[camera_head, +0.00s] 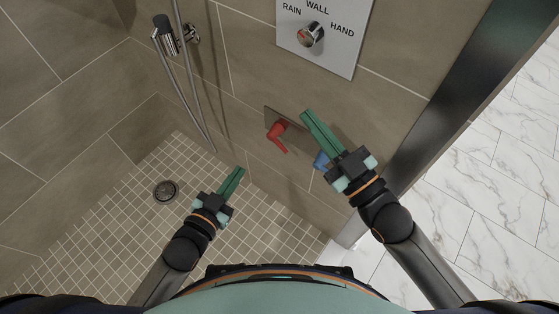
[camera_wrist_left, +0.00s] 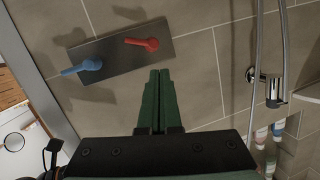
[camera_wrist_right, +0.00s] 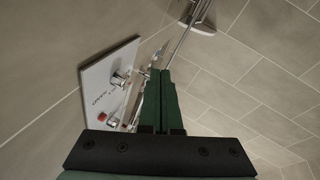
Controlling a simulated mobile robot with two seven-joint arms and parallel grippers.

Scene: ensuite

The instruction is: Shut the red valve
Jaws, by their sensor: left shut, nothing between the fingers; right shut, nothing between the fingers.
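The red valve (camera_head: 278,134) is a lever handle on a dark metal plate (camera_head: 269,110) on the tiled shower wall. In the head view it points down and slightly right. The left wrist view shows the red lever (camera_wrist_left: 142,43) beside the blue one on the plate (camera_wrist_left: 108,62). My left gripper (camera_head: 238,172) is shut and empty, below and left of the red valve, apart from it. My right gripper (camera_head: 306,114) is shut and empty, just right of the red valve in the head view; I cannot tell its distance from the wall. It hides part of the plate.
A blue lever (camera_head: 321,161) sits on the same plate, partly behind my right gripper. A selector panel (camera_head: 332,61) with a knob is above. A hand shower (camera_head: 164,32) and hose hang at left. A drain (camera_head: 165,190) lies in the floor. A dark metal frame (camera_head: 455,95) stands at right.

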